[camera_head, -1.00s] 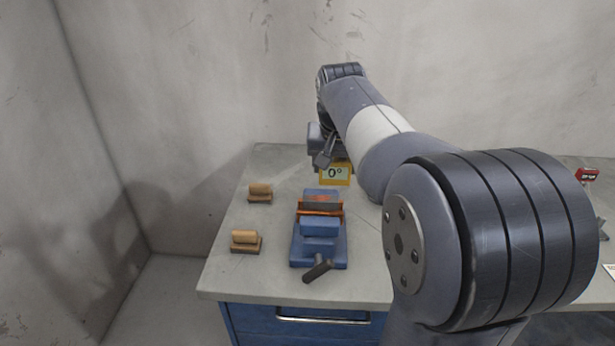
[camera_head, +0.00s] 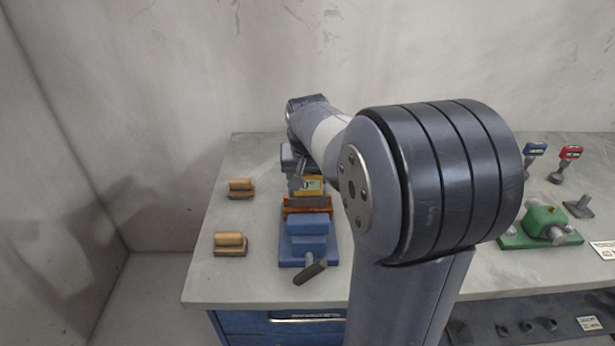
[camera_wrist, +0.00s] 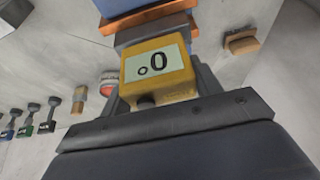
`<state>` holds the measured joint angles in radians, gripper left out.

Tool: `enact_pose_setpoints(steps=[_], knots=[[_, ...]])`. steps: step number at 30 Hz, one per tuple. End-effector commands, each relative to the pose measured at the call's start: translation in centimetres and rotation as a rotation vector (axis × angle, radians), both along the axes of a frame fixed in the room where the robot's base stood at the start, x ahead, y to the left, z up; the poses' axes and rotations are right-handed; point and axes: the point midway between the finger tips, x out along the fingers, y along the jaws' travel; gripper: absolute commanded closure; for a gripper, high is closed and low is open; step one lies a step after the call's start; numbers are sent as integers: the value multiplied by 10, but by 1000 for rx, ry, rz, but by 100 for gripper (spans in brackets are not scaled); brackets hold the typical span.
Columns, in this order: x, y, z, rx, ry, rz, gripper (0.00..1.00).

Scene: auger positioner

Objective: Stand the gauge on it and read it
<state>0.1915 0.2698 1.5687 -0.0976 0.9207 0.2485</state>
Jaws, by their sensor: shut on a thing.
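The gauge (camera_head: 309,185) is a small yellow box with a pale display reading 0°. It shows upside down in the wrist view (camera_wrist: 157,68). My gripper (camera_head: 298,177) is shut on the gauge, with a dark finger on each side of it in the wrist view (camera_wrist: 158,85). The blue vise (camera_head: 305,228) has orange jaws (camera_head: 291,213) with a grey block (camera_head: 308,200) between them. The gauge is right at the grey block's top in the head view. I cannot tell whether it touches the block.
Two wooden blocks, a far one (camera_head: 240,188) and a near one (camera_head: 230,243), lie left of the vise. The vise handle (camera_head: 311,272) points toward the front edge. A green device (camera_head: 543,223) and blue (camera_head: 535,150) and red-topped (camera_head: 568,158) tools stand at right.

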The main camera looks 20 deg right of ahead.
Motion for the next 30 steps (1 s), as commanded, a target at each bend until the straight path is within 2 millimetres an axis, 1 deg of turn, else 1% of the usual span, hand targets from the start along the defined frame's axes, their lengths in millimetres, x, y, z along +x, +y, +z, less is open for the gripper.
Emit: enact_pose_setpoints(steps=[3, 9, 13, 14, 15, 21, 27, 30], knots=[[0, 0, -6, -1, -2, 0, 68], [0, 0, -6, 0, -2, 0, 68], [0, 0, -10, -1, -2, 0, 68], [0, 0, -9, 0, -1, 0, 38], [0, 0, -9, 0, -1, 0, 34], [0, 0, -9, 0, -1, 0, 18], [0, 0, -9, 0, -1, 0, 18], [0, 0, -5, 0, -1, 0, 18]])
